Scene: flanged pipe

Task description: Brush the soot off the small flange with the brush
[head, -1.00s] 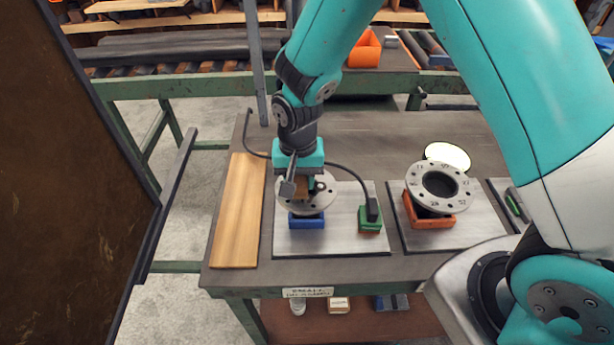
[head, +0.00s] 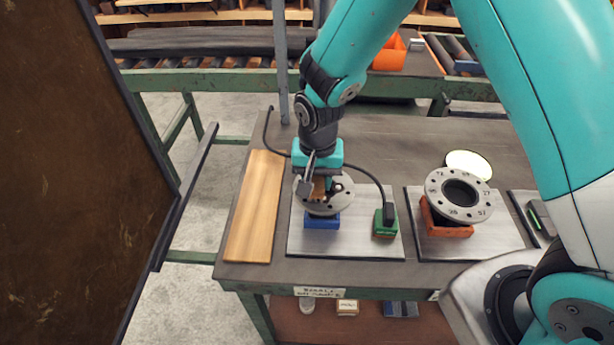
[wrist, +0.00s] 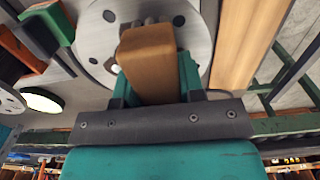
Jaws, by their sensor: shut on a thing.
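The small flange (head: 345,200), a grey ring with bolt holes, sits on a blue block (head: 322,222) on the left metal plate. My gripper (head: 319,184) is above it, pointing down, shut on the brush. The brush's brown wooden body (wrist: 148,62) shows between my teal fingers in the wrist view and covers part of the flange (wrist: 92,28) behind it. The bristles are hidden, so I cannot tell whether they touch the flange. I cannot tell soot from shadow on the flange.
A second flange (head: 436,187) lies on an orange block (head: 432,222) to the right, near a pale disc (head: 470,163). A green block (head: 384,230) with a dark upright part stands beside the small flange. A wooden board (head: 254,205) lies at left. A dark brown panel (head: 80,170) fills the far left.

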